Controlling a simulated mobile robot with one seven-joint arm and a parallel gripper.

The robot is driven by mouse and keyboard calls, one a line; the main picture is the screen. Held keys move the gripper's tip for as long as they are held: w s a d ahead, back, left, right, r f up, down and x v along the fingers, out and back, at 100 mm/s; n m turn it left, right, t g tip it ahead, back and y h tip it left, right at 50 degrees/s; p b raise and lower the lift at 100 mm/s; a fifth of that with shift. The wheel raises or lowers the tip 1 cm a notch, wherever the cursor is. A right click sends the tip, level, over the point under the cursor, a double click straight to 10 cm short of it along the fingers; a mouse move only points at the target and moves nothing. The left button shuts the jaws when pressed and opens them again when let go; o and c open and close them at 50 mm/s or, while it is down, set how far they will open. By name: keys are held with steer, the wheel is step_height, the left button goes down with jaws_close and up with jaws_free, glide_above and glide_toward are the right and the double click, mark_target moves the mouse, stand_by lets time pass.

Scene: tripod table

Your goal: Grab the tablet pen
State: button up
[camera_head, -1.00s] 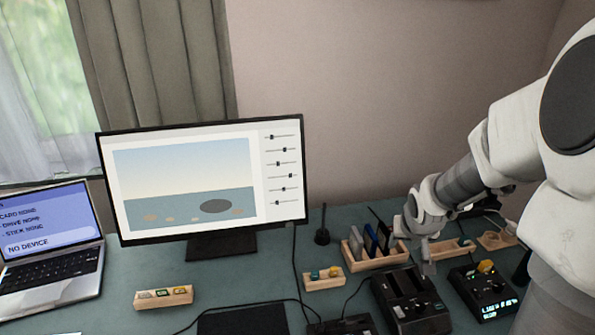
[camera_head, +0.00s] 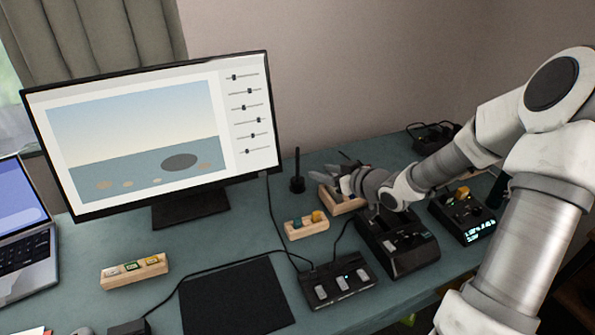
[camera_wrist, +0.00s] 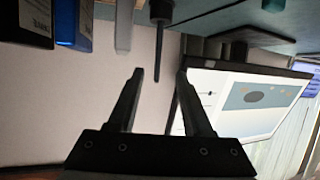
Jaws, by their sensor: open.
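The tablet pen (camera_head: 297,163) is thin and dark and stands upright in a small round black holder (camera_head: 297,185), to the right of the monitor. My gripper (camera_head: 331,170) is just right of the pen, reaching left toward it, above a wooden rack. In the wrist view, which is upside down, the pen (camera_wrist: 157,55) hangs from the top edge, and its tip shows between the open fingertips of my gripper (camera_wrist: 159,73). The fingers do not appear to touch it. The gap in depth is hard to tell.
The large monitor (camera_head: 150,150) stands left of the pen. A small wooden block with coloured pieces (camera_head: 306,226), a switch box (camera_head: 338,283) and a black dock (camera_head: 398,245) lie in front. A blue card-like item (camera_wrist: 72,25) and others stand nearby in the wrist view.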

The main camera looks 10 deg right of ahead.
mark_target(297, 163)
steer(key=b+x, duration=0.1)
steer(key=x, duration=0.6)
steer(key=shift+f+b, duration=0.1)
steer(key=shift+b, duration=0.25)
steer(key=shift+r+b+x, duration=0.15)
steer(key=shift+b+x, duration=0.25)
steer(key=shift+x, duration=1)
steer(key=shift+r+b+x, duration=0.2)
steer(key=shift+b+x, duration=0.15)
steer(key=shift+x, duration=1)
steer(key=shift+w, duration=0.2)
steer(key=shift+c, duration=0.2)
jaws_close()
